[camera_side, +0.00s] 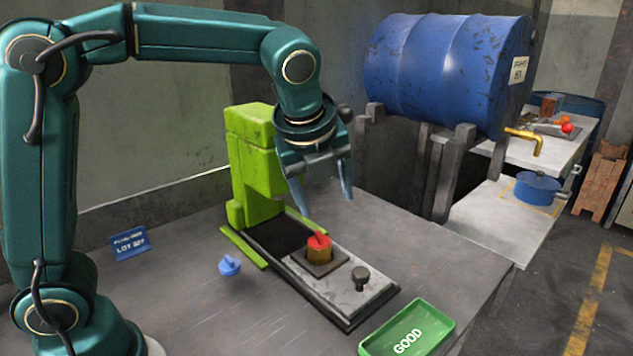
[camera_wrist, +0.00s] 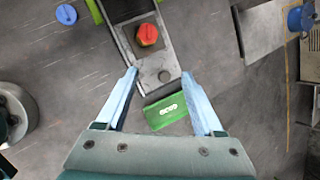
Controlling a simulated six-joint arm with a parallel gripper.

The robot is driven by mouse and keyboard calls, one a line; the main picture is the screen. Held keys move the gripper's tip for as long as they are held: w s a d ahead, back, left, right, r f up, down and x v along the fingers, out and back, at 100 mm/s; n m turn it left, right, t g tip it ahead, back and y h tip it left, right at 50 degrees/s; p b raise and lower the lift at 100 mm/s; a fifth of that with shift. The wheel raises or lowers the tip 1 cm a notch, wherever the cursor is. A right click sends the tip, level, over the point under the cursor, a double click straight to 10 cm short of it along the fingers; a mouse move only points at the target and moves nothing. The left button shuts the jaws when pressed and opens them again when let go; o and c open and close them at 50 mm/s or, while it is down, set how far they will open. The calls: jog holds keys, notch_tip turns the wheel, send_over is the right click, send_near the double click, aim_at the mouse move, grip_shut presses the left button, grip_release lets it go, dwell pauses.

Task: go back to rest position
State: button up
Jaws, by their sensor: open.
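My gripper (camera_side: 322,205) is open and empty, its two pale blue fingers pointing down above the bench, beside the green press. In the wrist view my gripper (camera_wrist: 160,100) has its fingers spread wide with nothing between them but the view of the bench below. The green press (camera_side: 255,165) stands behind a dark base with a grey sliding plate (camera_side: 345,290). An orange-brown workpiece with a red top (camera_side: 319,246) sits in the square holder on the plate; it also shows in the wrist view (camera_wrist: 147,35). My gripper is apart from it.
A green tray marked GOOD (camera_side: 408,328) lies at the bench's front right. A blue knob-like part (camera_side: 229,265) lies left of the press base. A blue sign (camera_side: 130,243) stands further left. A large blue drum (camera_side: 445,70) rests on a stand at the back right.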

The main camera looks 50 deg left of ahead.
jog(key=s+a+r+n+t, duration=0.1)
jog(key=s+a+r+n, duration=0.1)
jog(key=s+n, duration=0.65)
jog(key=s+d+f+n+h, duration=0.1)
jog(key=s+f+n, duration=0.4)
jog(key=n, duration=0.9)
jog(key=s+h, duration=0.1)
jog(key=s, duration=0.2)
jog(key=shift+s+f, duration=0.15)
jog(key=shift+f, duration=0.1)
